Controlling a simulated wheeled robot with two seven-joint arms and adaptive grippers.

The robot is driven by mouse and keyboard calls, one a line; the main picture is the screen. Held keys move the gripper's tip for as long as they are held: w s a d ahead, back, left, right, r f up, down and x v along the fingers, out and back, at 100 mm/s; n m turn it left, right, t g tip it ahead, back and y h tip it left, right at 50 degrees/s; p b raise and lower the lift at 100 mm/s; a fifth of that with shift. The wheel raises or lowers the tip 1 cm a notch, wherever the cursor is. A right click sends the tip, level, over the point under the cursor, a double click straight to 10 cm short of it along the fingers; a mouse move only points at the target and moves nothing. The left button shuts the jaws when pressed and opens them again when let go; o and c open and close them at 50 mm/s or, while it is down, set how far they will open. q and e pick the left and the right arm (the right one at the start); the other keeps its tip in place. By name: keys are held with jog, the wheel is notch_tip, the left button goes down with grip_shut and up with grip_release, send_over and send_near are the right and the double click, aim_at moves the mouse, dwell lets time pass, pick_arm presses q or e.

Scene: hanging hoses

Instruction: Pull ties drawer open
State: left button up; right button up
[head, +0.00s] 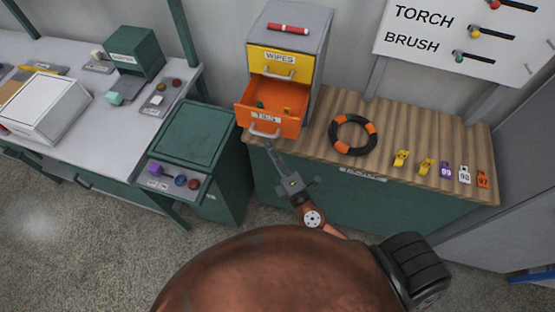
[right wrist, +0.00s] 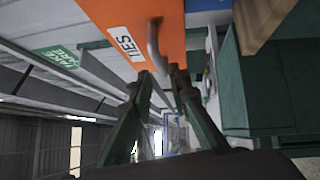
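The ties drawer (head: 272,105) is orange, labelled TIES, and stands pulled out from the grey cabinet (head: 312,30), with a few small items inside. Its grey handle (head: 264,132) is on the front face. My right gripper (head: 273,150) is just in front of and below the handle. In the right wrist view the drawer front (right wrist: 115,15) fills the top, and the curved handle (right wrist: 154,45) ends near my fingertips (right wrist: 162,82). The two fingers are apart with a gap between them; whether they touch the handle is unclear. My left gripper is out of view.
The yellow WIPES drawer (head: 280,63) above is shut, and a red marker (head: 288,28) lies on top of the cabinet. The wooden bench (head: 315,140) holds a black-orange ring (head: 333,143) and several tags. A green cabinet (head: 190,140) stands left.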

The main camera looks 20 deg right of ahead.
jog(key=s, duration=0.5)
jog(key=shift+s+d+f, duration=0.25)
jog(key=shift+f, duration=0.1)
jog(key=shift+f, duration=0.1)
